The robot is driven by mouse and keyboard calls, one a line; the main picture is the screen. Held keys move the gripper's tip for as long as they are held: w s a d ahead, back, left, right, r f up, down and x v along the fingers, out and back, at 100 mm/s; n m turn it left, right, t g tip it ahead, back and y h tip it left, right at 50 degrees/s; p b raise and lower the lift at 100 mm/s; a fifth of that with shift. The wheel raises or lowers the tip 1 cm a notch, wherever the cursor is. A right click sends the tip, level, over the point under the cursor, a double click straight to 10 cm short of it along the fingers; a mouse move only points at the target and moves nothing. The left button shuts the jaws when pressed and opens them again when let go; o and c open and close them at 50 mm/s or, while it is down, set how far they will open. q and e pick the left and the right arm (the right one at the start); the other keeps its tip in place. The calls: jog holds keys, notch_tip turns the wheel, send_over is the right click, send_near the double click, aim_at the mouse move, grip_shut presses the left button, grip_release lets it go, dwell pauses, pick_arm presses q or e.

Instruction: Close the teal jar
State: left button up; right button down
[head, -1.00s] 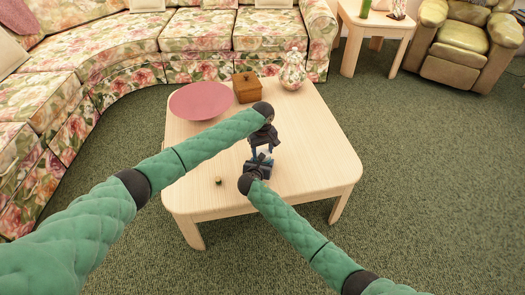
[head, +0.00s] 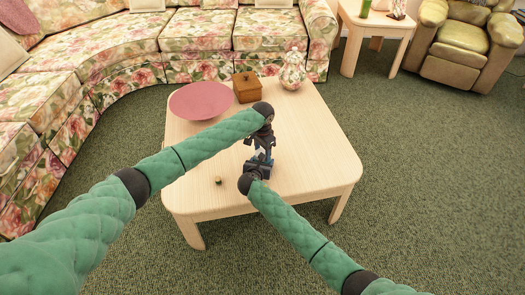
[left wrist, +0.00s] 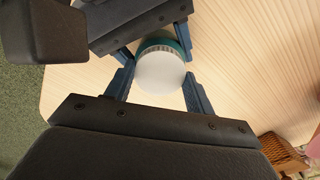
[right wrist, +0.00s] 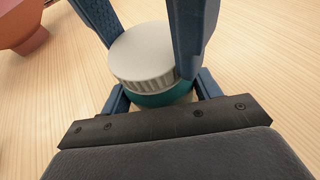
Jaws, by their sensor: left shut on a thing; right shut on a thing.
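The teal jar (right wrist: 165,96) stands upright on the wooden table, with a white ribbed lid (right wrist: 145,55) on its mouth. The lid also shows from above in the left wrist view (left wrist: 160,73). My right gripper (right wrist: 162,93) is shut on the teal body, low down. My left gripper (left wrist: 160,84) comes from above, its fingers on opposite sides of the lid, shut on it. In the head view the left gripper (head: 259,150) is directly above the right gripper (head: 259,166), and they mostly hide the jar. I cannot tell how tight the lid is.
On the table (head: 310,150) are a pink bowl (head: 201,100), a brown box (head: 247,88), a floral lidded jar (head: 293,70) and a small greenish thing (head: 218,181) near the front. The table's right side is clear. A floral sofa (head: 200,45) stands behind.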

pick_arm(q)
jog(key=m, duration=0.3)
jog(key=shift+m, duration=0.4)
jog(key=o, duration=1.1)
jog(key=shift+r, duration=2.25)
jog(key=shift+f, duration=0.1)
jog(key=shift+c, duration=0.5)
